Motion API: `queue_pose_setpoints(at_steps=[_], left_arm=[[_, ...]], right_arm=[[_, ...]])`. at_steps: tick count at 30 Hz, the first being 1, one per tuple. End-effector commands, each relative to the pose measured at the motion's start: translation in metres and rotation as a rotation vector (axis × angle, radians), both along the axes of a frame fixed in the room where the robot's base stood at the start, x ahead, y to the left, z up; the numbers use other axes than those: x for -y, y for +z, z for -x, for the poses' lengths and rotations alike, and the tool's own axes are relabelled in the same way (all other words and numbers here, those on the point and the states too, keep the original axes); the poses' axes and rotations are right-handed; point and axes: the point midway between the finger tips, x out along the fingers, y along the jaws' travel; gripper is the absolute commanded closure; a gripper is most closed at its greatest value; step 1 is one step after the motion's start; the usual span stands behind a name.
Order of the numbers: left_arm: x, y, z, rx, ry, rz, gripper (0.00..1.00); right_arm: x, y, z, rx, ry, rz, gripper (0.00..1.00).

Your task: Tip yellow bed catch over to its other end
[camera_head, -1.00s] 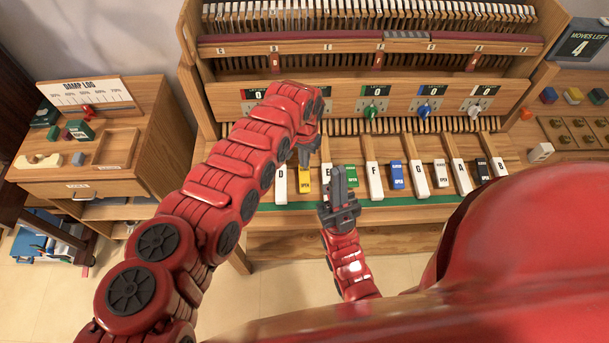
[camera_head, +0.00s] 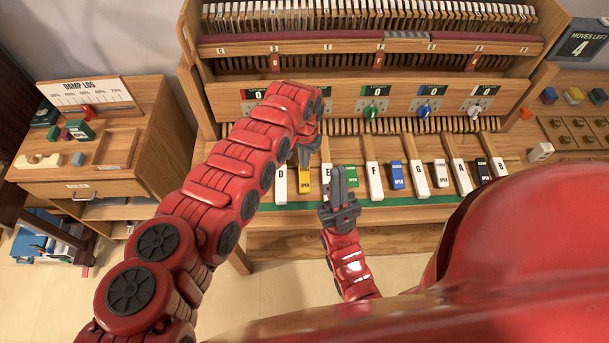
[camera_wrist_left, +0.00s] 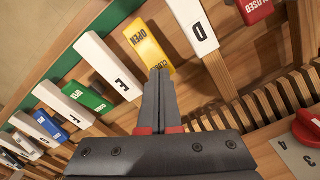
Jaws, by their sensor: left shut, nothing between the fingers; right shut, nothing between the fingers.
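The yellow catch (camera_head: 304,178) lies between the D and E keys, its OPEN label toward the front. In the left wrist view the yellow catch (camera_wrist_left: 147,42) shows OPEN, and a second label at its other end is partly covered by my fingertips. My left gripper (camera_head: 310,160) is shut and empty. In the left wrist view my left gripper (camera_wrist_left: 159,74) has its tips at that partly covered end; whether they touch it I cannot tell. My right gripper (camera_head: 338,172) is shut and empty, pointing up in front of the E key and green catch.
The green catch (camera_head: 351,174) and blue catch (camera_head: 397,177) stand among white keys to the right. A red catch (camera_wrist_left: 254,10) beside the D key (camera_wrist_left: 193,25) reads CLOSED. Knobs line the panel behind. A side cabinet (camera_head: 90,177) stands at left.

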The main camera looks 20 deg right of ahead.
Motion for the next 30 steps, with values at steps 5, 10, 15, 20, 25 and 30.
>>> queue_pose_setpoints(at_steps=[5,10,15,20,25,30], left_arm=[[0.000,0.000,0.000,0.000,0.000,0.000,1.00],[0.000,-0.001,0.000,0.000,0.000,0.000,1.00],[0.000,-0.004,0.000,0.000,0.000,0.000,1.00],[0.000,-0.006,0.000,0.000,0.000,0.000,1.00],[0.000,-0.009,0.000,0.000,0.000,0.000,1.00],[0.000,-0.011,0.000,0.000,0.000,0.000,1.00]], right_arm=[[0.000,0.000,0.000,0.000,0.000,0.000,1.00],[0.000,-0.001,0.000,0.000,0.000,0.000,1.00],[0.000,-0.003,0.000,0.000,0.000,0.000,1.00],[0.000,-0.006,0.000,0.000,0.000,0.000,1.00],[0.000,-0.008,0.000,0.000,0.000,0.000,1.00],[0.000,-0.011,0.000,0.000,0.000,0.000,1.00]])
